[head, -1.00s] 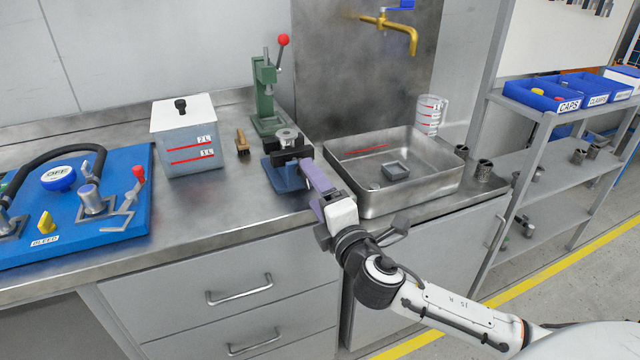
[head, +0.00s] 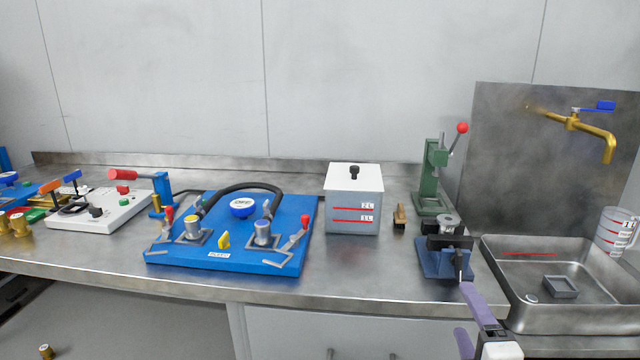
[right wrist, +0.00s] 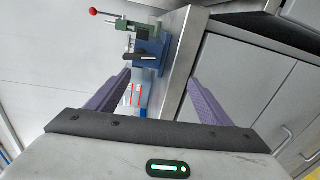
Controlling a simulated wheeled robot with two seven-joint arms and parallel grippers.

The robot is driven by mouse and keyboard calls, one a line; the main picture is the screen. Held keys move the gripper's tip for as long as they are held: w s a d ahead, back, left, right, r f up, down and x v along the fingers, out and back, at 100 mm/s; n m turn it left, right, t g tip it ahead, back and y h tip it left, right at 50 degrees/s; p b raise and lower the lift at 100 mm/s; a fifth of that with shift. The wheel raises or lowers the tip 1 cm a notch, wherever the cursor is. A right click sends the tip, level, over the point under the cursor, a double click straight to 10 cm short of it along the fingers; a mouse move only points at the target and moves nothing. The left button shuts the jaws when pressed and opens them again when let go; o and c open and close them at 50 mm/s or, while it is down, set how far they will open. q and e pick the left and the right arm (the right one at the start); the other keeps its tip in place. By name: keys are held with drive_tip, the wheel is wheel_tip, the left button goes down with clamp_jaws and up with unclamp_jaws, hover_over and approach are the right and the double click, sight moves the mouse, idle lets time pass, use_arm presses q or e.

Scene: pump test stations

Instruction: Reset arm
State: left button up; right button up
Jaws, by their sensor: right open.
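My right gripper (head: 465,310) shows at the lower right of the head view, with purple fingers apart and nothing between them. It is in front of the blue vise (head: 446,264) on the steel counter. A round metal part (head: 446,221) sits on top of the vise. In the right wrist view, the open fingers (right wrist: 160,82) spread to both sides, with the vise (right wrist: 152,53) beyond them. Whether a finger touches the vise is not clear. My left gripper is not in view.
The counter (head: 370,272) also holds a green press (head: 433,178), a brush (head: 399,217), a lidded tank (head: 353,205) and a blue pump board (head: 220,262). A steel sink tray (head: 515,300) is right of the vise, under a brass tap (head: 595,137). A white control box (head: 120,212) stands left.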

drive_tip(key=s+a+f+m+g+y, duration=0.25)
drive_tip(key=s+f, duration=0.25)
drive_tip(key=f, duration=0.3)
drive_tip(key=s+a+f+m+g+y, duration=0.1)
drive_tip(key=s+a+f+m+g, duration=0.2)
drive_tip(key=f, duration=0.6)
drive_tip(key=s+a+f+m+g+y, duration=0.1)
drive_tip(key=s+a+f+m, duration=0.3)
drive_tip(key=s, duration=0.4)
drive_tip(key=s+a+f+m+g+y, duration=0.1)
drive_tip(key=s+a+f+m, duration=0.4)
drive_tip(key=s+f, duration=0.1)
drive_tip(key=shift+s+f+g, duration=0.2)
drive_tip(key=shift+s+g, duration=0.15)
drive_tip(key=shift+s, duration=0.5)
